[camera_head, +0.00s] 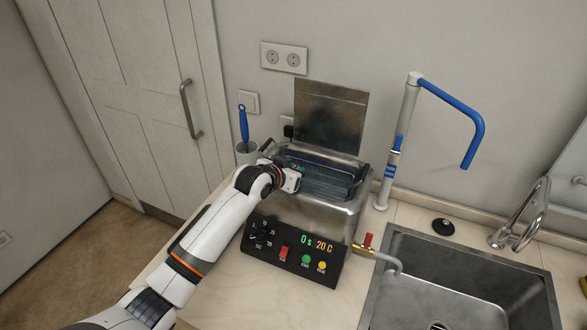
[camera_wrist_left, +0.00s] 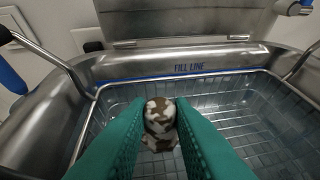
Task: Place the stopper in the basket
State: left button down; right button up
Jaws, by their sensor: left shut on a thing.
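The stopper (camera_wrist_left: 160,122), a small brown-and-white mottled piece with a wider lower end, is between the two green fingers of my left gripper (camera_wrist_left: 158,118) in the left wrist view. The gripper is shut on it. Both are over the wire basket (camera_wrist_left: 225,102), which sits inside the metal bath. I cannot tell how far the stopper is above the basket floor. In the head view my left gripper (camera_head: 299,169) reaches over the left side of the basket (camera_head: 328,183); the stopper is not discernible there. My right gripper is not in view.
The metal bath (camera_head: 300,212) has its lid (camera_head: 331,116) raised behind and a control panel (camera_head: 291,253) in front. A blue-handled brush (camera_head: 243,122) stands left. A tap fitting (camera_head: 368,241), sink (camera_head: 400,262), black round plug (camera_head: 443,227) and blue-armed post (camera_head: 404,130) are right.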

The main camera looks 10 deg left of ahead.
pick_arm(q)
jog(key=c, duration=1.3)
grip_release()
jog(key=shift+r, duration=0.3)
jog(key=v, duration=0.4)
jog(key=b+v, duration=0.1)
jog(key=v, duration=0.3)
jog(key=b+v, duration=0.1)
jog(key=v, duration=0.3)
jog(key=shift+r, duration=0.35)
